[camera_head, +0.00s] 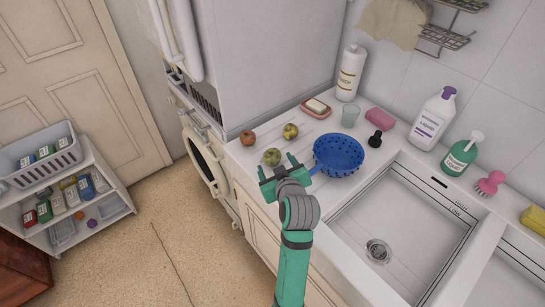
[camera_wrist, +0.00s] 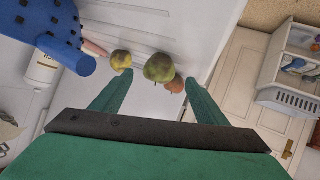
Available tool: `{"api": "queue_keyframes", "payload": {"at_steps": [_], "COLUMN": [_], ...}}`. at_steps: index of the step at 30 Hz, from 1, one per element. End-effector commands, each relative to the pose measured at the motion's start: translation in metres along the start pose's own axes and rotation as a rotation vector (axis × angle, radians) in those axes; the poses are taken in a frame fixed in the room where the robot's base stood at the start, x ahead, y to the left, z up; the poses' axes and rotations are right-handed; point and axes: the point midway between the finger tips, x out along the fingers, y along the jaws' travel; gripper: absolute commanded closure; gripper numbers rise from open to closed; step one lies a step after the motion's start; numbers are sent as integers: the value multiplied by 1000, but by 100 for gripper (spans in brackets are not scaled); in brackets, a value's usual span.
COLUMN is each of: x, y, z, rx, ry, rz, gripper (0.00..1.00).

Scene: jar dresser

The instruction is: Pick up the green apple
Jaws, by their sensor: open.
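The green apple (camera_head: 272,157) sits on the white counter (camera_head: 237,158), near its front edge and left of the blue colander. In the wrist view the green apple (camera_wrist: 159,68) shows ahead, between the two fingers. My gripper (camera_head: 278,166) is open and empty, just in front of the green apple in the head view. It also shows in the wrist view (camera_wrist: 155,92), with its fingers spread apart. A yellow-green apple (camera_head: 290,131) lies behind the green one, and a reddish apple (camera_head: 247,137) lies to its left. I cannot tell whether a finger touches the apple.
The blue colander (camera_head: 339,154) stands close to the right of my gripper. A glass (camera_head: 350,116), a soap dish (camera_head: 316,108) and a white bottle (camera_head: 350,73) stand behind. The sink (camera_head: 400,225) opens at right. A white appliance (camera_head: 250,50) rises behind the apples.

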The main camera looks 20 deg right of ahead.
Motion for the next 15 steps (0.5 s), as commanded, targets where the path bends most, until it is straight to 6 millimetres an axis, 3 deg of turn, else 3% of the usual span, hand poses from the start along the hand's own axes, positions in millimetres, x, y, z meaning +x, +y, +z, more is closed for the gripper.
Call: {"api": "queue_keyframes", "payload": {"at_steps": [9, 15], "x": [40, 51], "y": [0, 0], "z": [-2, -3], "rx": [1, 1], "ry": [-1, 0], "rz": [-1, 0], "gripper": [33, 33]}}
